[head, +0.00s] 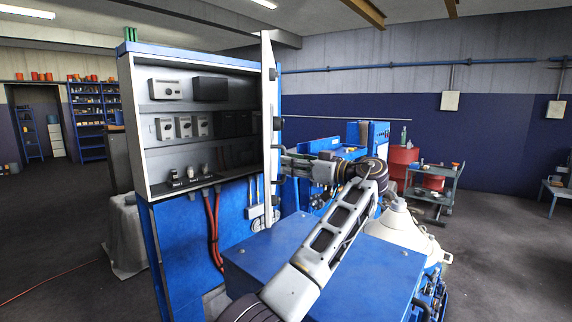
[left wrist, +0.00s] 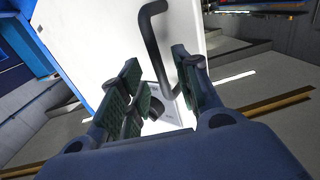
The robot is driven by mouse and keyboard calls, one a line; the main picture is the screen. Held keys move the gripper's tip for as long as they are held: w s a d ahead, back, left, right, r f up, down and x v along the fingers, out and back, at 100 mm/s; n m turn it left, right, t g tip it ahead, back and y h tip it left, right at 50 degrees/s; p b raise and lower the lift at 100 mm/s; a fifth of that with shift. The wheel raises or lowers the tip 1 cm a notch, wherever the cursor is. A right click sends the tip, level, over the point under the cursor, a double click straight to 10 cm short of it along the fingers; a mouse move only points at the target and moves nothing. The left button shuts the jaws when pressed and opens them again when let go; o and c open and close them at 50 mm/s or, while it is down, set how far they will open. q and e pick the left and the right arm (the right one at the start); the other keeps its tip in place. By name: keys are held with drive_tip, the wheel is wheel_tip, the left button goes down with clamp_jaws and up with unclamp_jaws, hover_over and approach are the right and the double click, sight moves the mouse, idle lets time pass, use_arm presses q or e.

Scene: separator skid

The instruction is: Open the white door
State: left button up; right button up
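The white door (head: 267,120) of the wall cabinet (head: 195,106) stands swung out. In the head view I see it nearly edge-on at the cabinet's right side, and the cabinet's interior is exposed. In the left wrist view the door's white face (left wrist: 105,35) fills the upper middle, with a dark bent handle (left wrist: 154,45) on it. My left gripper (head: 286,166) is at the outer side of the door, its tips partly hidden. In the left wrist view its fingers (left wrist: 160,88) are apart, with the handle's lower part between them; I cannot tell whether they touch it. My right gripper is not in view.
The cabinet holds several grey and black devices on shelves. Red cables (head: 214,230) hang below it. A blue box (head: 370,285) lies under my arm, with a white domed part (head: 400,228) beside it.

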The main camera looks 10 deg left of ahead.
use_arm(q)
drive_tip(key=v, duration=0.8)
drive_tip(key=shift+d, duration=0.25)
drive_tip(key=shift+s, duration=0.1)
